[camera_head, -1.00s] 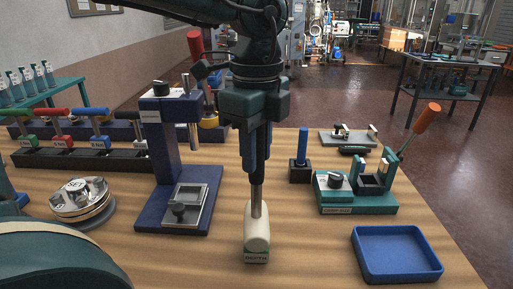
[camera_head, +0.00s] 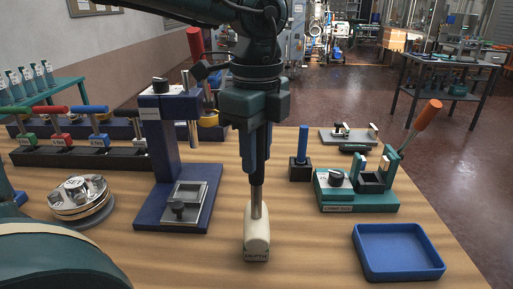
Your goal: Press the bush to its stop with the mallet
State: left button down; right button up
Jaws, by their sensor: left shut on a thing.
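My left gripper (camera_head: 257,178) points straight down over the middle of the wooden bench, shut on the metal rod of a cream block (camera_head: 257,236). The block stands upright, with lettering at its foot that looks like DEPTH. Whether it touches the bench is hard to tell. I cannot make out a mallet or a bush for certain. My right gripper is not in view.
A blue tray (camera_head: 398,252) lies empty at the front right. A green fixture (camera_head: 357,202) with an orange handle stands behind it, beside a black block with a blue pin (camera_head: 302,148). A silver round device (camera_head: 80,197) and a rack of coloured handles (camera_head: 95,158) are at left.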

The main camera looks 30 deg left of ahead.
pick_arm(q)
jog(key=shift+s+f+b, duration=0.15)
jog(key=shift+f+b, duration=0.8)
jog(key=shift+f, duration=0.05)
dwell(1.3)
jog(key=shift+r, duration=0.1)
dwell(0.7)
jog(key=shift+r+p, duration=1.75)
jog(key=shift+r, duration=0.9)
jog(key=shift+f, duration=0.1)
